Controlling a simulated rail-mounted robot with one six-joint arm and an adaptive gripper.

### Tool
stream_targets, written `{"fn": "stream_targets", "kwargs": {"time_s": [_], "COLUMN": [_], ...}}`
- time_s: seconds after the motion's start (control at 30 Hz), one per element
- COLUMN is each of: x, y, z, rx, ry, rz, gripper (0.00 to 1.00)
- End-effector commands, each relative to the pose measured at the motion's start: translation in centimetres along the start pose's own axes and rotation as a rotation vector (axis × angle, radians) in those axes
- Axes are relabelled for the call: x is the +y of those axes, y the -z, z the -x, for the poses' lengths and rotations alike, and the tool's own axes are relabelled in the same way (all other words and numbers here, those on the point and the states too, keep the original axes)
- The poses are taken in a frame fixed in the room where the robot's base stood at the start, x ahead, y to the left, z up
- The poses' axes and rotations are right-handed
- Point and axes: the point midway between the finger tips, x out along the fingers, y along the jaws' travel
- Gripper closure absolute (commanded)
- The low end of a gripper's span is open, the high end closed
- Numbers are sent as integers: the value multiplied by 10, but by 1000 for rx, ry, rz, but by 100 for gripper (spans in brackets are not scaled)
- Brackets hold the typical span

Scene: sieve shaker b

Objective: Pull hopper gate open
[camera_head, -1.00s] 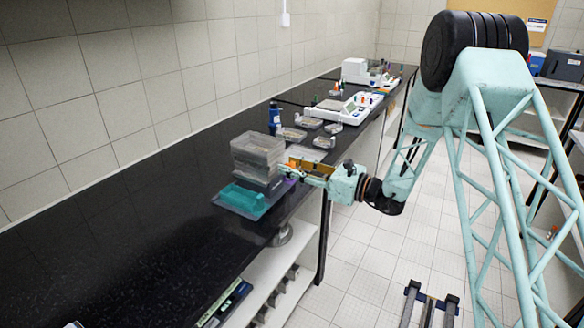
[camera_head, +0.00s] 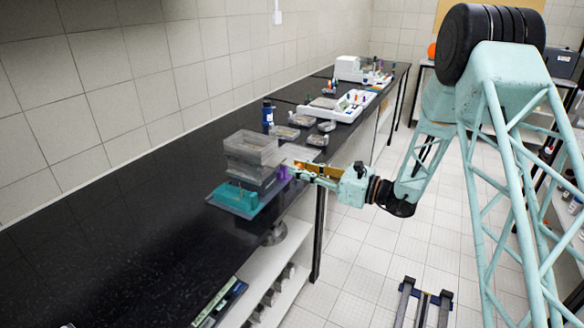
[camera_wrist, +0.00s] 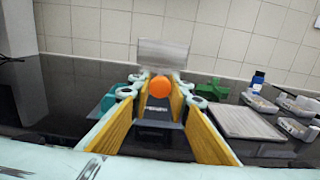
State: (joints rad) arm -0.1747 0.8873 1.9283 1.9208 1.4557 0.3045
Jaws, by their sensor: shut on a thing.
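The hopper (camera_head: 250,148) is a clear grey box stacked on a darker body above a teal base (camera_head: 236,197) at the bench edge. It also shows straight ahead in the wrist view (camera_wrist: 163,52). An orange round knob (camera_wrist: 160,87), which looks like the gate's handle, sits between my yellow-padded fingers. My gripper (camera_head: 293,171) reaches in from the right, level with the hopper's lower part, and is shut on this knob. A small purple part (camera_head: 282,173) shows by the fingertips in the head view. The gate plate itself is hard to make out.
A pale flat plate (camera_wrist: 236,122) lies right of my fingers. Several small trays (camera_head: 285,132) and a blue bottle (camera_head: 268,116) stand beyond the hopper. A white instrument (camera_head: 340,105) is further back. The black bench (camera_head: 110,235) is clear at the left; open floor lies right.

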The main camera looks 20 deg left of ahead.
Motion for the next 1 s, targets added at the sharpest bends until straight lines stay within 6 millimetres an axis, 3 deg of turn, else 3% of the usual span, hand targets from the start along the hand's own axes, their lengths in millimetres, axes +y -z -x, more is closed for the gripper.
{"fn": "stream_targets", "kwargs": {"time_s": [0.3, 0.33, 0.5, 1.0], "x": [1, 1, 1, 0], "y": [1, 1, 1, 0], "z": [4, 4, 3, 8], "rx": [1, 1, 1, 1], "ry": [0, 0, 0, 1], "rz": [-2, -2, -2, -2], "gripper": [100, 82, 68, 68]}}
